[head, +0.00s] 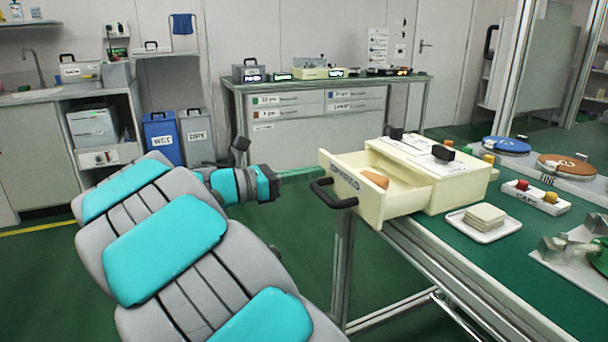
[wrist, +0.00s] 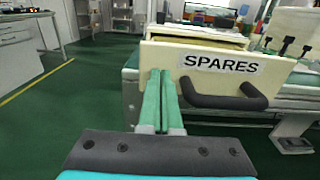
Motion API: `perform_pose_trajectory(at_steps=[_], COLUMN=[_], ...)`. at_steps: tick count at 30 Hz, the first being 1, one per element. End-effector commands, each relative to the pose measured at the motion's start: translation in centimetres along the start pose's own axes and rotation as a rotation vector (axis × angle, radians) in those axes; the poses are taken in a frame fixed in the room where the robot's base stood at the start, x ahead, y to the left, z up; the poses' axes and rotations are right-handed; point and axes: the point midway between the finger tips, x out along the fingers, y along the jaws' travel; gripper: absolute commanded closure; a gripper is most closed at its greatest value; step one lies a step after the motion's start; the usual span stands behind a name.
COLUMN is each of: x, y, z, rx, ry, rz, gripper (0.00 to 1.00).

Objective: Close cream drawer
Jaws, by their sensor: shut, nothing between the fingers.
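The cream drawer (head: 346,183) stands pulled out of its cream box (head: 462,190) on the bench, in the head view. Its front has a black bar handle (head: 333,196) and dark lettering. In the wrist view the drawer front (wrist: 160,56) carries a SPARES label and the handle (wrist: 225,100). An orange-brown piece (head: 374,178) lies inside the drawer. My gripper (head: 312,170) is shut and empty, its green fingers pointing at the drawer front. In the wrist view the fingertips (wrist: 161,74) are left of the label and handle. I cannot tell whether they touch the panel.
The drawer overhangs the left edge of the green-topped bench (head: 470,250). A white tray of tiles (head: 483,220) sits close in front of the box. A dark block (head: 443,153) rests on the box top. The floor left of the bench is clear.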

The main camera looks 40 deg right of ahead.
Motion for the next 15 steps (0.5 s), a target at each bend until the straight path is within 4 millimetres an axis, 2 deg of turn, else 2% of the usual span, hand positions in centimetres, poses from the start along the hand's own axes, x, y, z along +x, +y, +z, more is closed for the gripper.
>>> perform_pose_trajectory(at_steps=[8,11,15], x=[0.4,1.7,4.5], y=[0.0,0.0,-0.1], z=[0.2,0.6,0.8], rx=[0.0,0.0,-0.003], ry=[-0.001,-0.003,-0.003], rz=[-0.001,-0.003,-0.006], gripper=[1.0,1.0,1.0])
